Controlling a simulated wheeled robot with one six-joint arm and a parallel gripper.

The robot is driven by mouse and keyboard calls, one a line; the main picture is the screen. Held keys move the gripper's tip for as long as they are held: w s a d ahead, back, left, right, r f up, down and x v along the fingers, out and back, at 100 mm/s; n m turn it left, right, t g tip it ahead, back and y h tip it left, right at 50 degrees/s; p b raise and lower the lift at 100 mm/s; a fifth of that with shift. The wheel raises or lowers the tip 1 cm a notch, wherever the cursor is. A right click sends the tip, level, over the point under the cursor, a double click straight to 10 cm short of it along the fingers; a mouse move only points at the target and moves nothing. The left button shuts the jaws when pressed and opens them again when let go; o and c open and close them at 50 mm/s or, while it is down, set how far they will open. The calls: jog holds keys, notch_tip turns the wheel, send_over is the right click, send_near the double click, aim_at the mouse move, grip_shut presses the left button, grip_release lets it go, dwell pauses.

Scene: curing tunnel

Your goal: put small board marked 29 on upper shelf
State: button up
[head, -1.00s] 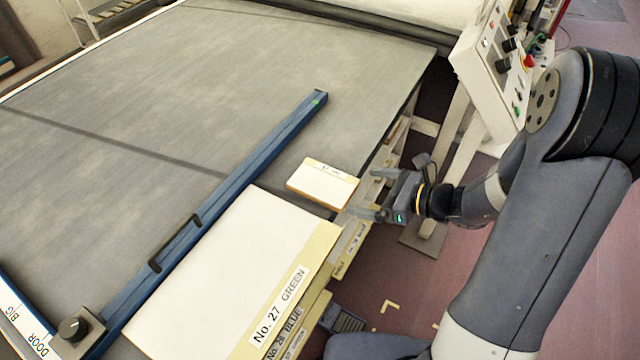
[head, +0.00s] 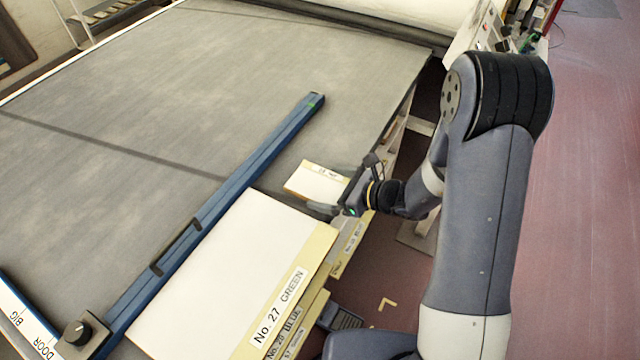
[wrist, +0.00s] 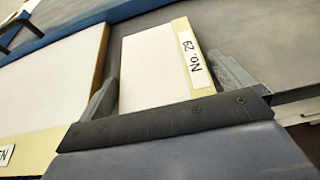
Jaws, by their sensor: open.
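The small board marked No. 29 (head: 316,181) lies flat on the grey belt surface (head: 180,70), near its right edge. It has a white face and a cream label strip; the number reads clearly on the board in the wrist view (wrist: 157,65). My gripper (head: 337,193) is open at the board's right end. In the wrist view my gripper (wrist: 163,78) has one finger along each long side of the board, and no grip on it shows. I cannot make out the upper shelf for certain; pale labelled ledges (head: 350,247) show below the belt edge.
A large board marked No. 27 GREEN (head: 230,270) lies close beside the small board. A blue bar (head: 240,170) runs diagonally just beyond both. A control panel (head: 480,40) stands at the upper right. The belt's far side is clear.

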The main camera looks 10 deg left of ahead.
jog(key=shift+c, duration=0.2)
jog(key=c, duration=0.8)
jog(key=shift+r, duration=0.1)
